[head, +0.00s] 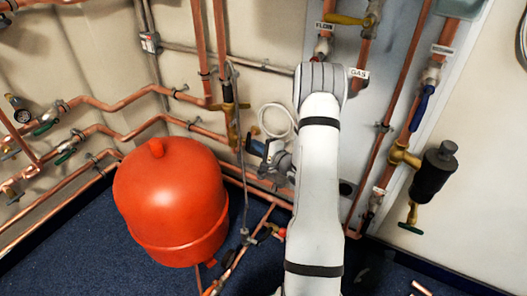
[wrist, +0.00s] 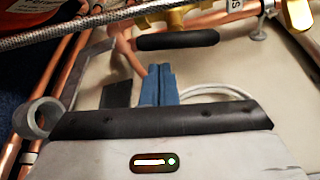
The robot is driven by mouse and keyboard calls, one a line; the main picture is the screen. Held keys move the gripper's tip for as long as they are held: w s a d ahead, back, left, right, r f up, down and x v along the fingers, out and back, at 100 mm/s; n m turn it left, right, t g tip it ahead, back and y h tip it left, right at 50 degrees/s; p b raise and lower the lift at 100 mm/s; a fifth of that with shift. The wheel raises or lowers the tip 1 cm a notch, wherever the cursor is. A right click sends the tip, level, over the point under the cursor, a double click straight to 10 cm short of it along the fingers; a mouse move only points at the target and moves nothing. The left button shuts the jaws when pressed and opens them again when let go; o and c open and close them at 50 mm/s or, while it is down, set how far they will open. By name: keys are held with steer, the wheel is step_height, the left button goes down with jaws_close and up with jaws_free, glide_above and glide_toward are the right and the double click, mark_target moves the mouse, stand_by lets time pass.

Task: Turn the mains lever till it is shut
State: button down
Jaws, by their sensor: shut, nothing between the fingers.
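In the wrist view a lever with a black grip (wrist: 178,40) lies nearly level across the picture, on a brass valve body (wrist: 165,20). I take it for the mains lever, but its label is cut off. My gripper (wrist: 160,72) is shut and empty, its blue fingers together. The fingertips show just below the black grip; I cannot tell whether they touch it. In the head view my gripper (head: 255,147) is left of my arm, near a brass valve (head: 230,107) on vertical copper pipes. The lever is not clear there.
A red round vessel (head: 170,200) stands on the blue floor left of my gripper. Copper pipes (head: 120,105) with several valves run along the wall. A coiled white hose (head: 277,120) hangs behind my gripper. A blue lever (head: 421,107) and a black cylinder (head: 434,172) are at right.

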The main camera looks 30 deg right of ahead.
steer(key=shift+s+a+r, duration=0.25)
steer(key=shift+s+a, duration=0.25)
steer(key=shift+a, duration=0.2)
